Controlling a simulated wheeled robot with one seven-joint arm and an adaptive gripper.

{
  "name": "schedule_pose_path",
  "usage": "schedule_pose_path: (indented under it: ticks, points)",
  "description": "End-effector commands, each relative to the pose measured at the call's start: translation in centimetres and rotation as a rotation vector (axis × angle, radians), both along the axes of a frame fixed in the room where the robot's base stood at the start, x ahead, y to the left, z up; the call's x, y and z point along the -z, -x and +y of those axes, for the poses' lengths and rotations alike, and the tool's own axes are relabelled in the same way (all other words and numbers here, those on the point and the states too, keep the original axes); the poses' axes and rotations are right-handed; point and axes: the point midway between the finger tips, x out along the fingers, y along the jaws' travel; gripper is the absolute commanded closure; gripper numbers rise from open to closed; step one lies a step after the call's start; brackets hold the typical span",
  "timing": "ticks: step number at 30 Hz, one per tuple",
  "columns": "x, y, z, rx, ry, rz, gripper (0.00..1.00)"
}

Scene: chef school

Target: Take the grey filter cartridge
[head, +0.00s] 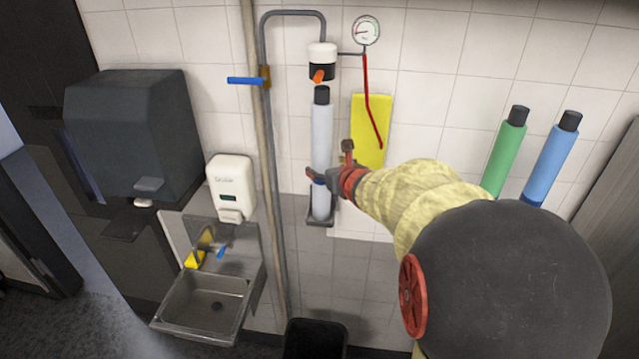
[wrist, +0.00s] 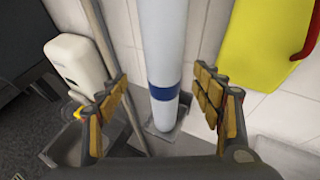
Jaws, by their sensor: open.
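The grey filter cartridge (head: 321,140) is a tall pale cylinder with a black cap and a blue band low down. It stands upright on a small wall bracket (head: 321,214), below the white and black filter head (head: 322,60). A gap shows between its cap and the head. My gripper (head: 328,164) is at the cartridge's lower half. In the wrist view the cartridge (wrist: 163,50) is between the two open fingers of my gripper (wrist: 163,105), with space on both sides. I see no finger touching it.
A yellow panel (head: 370,115) and red hose (head: 366,90) are close on the right. A pipe (head: 273,150) with a blue lever (head: 245,81) runs on the left. A soap dispenser (head: 231,185) and sink (head: 205,302) are lower left. Green (head: 505,150) and blue (head: 553,155) cartridges stand at right.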

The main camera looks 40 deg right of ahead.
Motion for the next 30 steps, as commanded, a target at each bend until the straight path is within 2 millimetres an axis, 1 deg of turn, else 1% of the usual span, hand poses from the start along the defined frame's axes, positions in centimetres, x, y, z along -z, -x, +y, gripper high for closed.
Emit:
schedule_pose_path:
  ticks: [4, 11, 18, 22, 29, 30]
  points:
    - [0.8, -1.3, -0.6, 0.000, -0.002, 0.002, 0.34]
    - [1.6, -3.0, -1.6, 0.002, -0.005, 0.002, 0.34]
    - [2.8, -5.4, -2.8, 0.002, -0.005, 0.002, 0.34]
    - [3.0, -6.0, -3.1, 0.003, -0.003, 0.001, 0.34]
    - [3.1, -6.0, -3.1, 0.003, -0.003, 0.000, 0.34]
    - [3.1, -6.0, -3.1, 0.003, -0.003, 0.000, 0.36]
